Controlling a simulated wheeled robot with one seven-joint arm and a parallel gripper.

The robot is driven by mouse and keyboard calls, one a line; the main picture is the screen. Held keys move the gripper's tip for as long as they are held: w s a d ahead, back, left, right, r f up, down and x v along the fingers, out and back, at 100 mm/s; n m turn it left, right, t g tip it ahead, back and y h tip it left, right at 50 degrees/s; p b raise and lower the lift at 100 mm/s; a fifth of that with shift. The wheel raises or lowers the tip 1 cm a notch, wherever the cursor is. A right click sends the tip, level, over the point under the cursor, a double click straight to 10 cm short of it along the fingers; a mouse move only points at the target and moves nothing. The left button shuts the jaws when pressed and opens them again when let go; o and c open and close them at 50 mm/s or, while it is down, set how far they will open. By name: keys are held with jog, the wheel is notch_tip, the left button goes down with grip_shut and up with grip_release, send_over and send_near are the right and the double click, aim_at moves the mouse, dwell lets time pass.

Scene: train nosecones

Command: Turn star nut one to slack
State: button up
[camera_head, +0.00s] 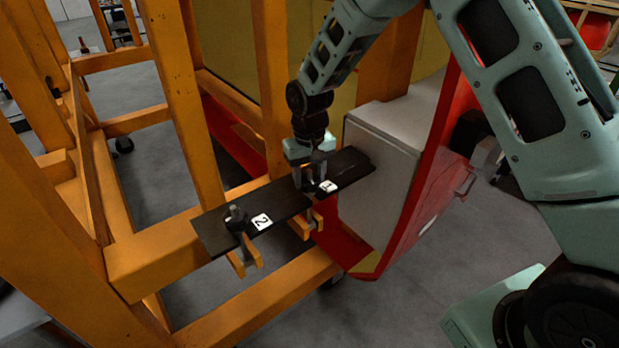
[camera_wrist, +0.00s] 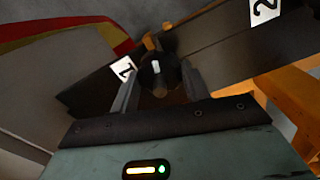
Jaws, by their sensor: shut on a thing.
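Star nut one, a dark knob with a pale stud end, shows in the wrist view (camera_wrist: 160,74) between my two fingers, beside the white label "1" (camera_wrist: 123,69). My gripper (camera_wrist: 160,92) is shut on it from above. In the head view my gripper (camera_head: 312,180) points down at the dark plate, next to the label "1" (camera_head: 327,186), and hides most of the nut. A second star nut (camera_head: 236,217) stands upright on the plate near the label "2" (camera_head: 261,222). The black plate (camera_head: 215,231) lies across the orange beam.
An orange frame (camera_head: 185,90) with posts and beams stands close around the plate on the left. A red and grey nosecone (camera_head: 385,165) stands right of my gripper. Open grey floor (camera_head: 480,250) lies at the lower right.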

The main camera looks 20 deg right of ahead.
jog(key=n, duration=0.5)
jog(key=shift+r+n, duration=0.1)
jog(key=shift+n, duration=0.2)
jog(key=n, duration=0.5)
jog(key=n+p, duration=0.1)
jog(key=n, duration=0.4)
jog(key=shift+n, duration=0.4)
jog(key=shift+n+p, duration=0.85)
jog(key=shift+n, duration=1.35)
jog(key=o, duration=1)
notch_tip(320, 180, up, 17)
jog(key=b, duration=0.3)
jog(key=shift+r+b, duration=0.2)
jog(key=shift+b, duration=0.15)
